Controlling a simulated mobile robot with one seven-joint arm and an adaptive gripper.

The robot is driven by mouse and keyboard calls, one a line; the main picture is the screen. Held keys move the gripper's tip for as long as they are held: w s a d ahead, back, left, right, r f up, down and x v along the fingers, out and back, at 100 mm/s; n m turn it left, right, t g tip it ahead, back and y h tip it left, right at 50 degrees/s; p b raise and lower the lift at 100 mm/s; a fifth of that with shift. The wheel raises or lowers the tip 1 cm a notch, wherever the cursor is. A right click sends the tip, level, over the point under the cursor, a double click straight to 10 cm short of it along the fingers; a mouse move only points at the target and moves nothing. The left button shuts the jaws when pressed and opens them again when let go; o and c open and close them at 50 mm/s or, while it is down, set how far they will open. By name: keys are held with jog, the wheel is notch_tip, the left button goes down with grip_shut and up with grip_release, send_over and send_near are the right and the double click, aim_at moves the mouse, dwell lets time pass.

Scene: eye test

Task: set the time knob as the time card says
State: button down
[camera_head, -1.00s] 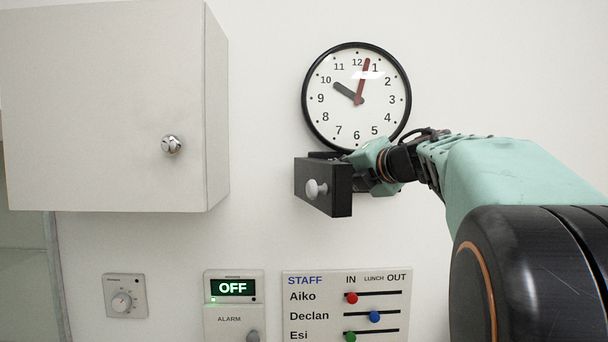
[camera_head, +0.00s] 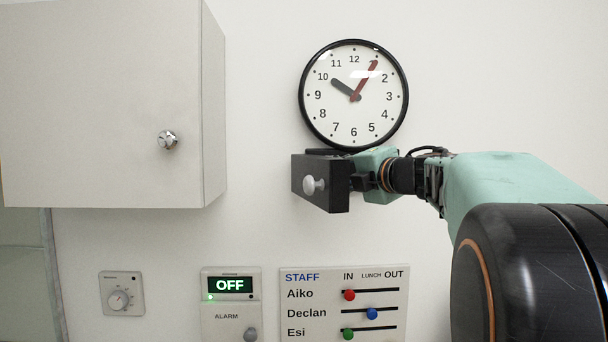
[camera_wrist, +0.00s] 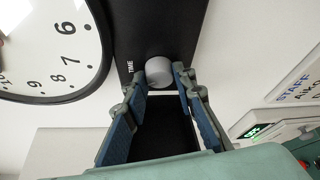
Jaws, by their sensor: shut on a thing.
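The grey time knob (camera_wrist: 159,71) sits on a black box, beside the printed word TIME. My gripper's blue fingers (camera_wrist: 158,83) are on both sides of it, shut on it. In the head view my gripper (camera_head: 362,182) is at the right side of the black box (camera_head: 338,190), and the held knob is hidden. The round clock (camera_head: 303,96) above the box has its short dark hand near 10 and its long red hand near 1. I see no time card in either view.
Another pale knob (camera_head: 312,185) sticks out of the box's front. A white cabinet (camera_head: 90,100) hangs at left. Below are a small dial (camera_head: 119,300), an alarm panel (camera_head: 230,308) reading OFF and a STAFF board (camera_head: 300,277) with sliders. The wall right of the clock is clear.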

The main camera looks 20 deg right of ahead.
jog(key=c, duration=1.6)
grip_release()
